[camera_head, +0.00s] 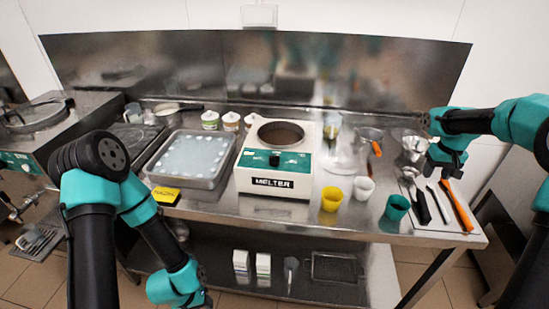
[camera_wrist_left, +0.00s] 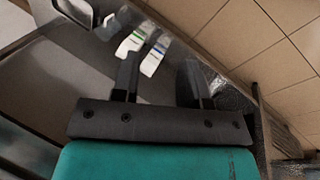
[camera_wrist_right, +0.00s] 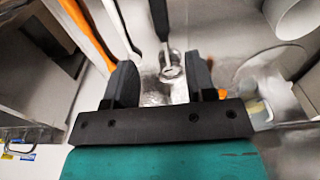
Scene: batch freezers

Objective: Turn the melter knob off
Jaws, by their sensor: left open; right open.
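The melter (camera_head: 275,160) is a white box with a green front panel and a round dark opening on top, standing mid-table. Its black knob (camera_head: 274,160) is on the green panel, above the MELTER label; its setting is too small to read. My right gripper (camera_head: 446,165) is open and empty above the utensils at the table's right end, well right of the melter. In the right wrist view its fingers (camera_wrist_right: 165,80) are apart. My left gripper (camera_wrist_left: 160,80) is open and empty in the left wrist view, facing the lower shelf and floor; its fingers are not clear in the head view.
A tray of white pieces (camera_head: 190,158) and a yellow NUOVA block (camera_head: 165,195) stand left of the melter. Yellow (camera_head: 331,199), white (camera_head: 363,188) and green (camera_head: 395,208) cups stand to its right. Two white cartons (camera_head: 241,262) stand on the lower shelf.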

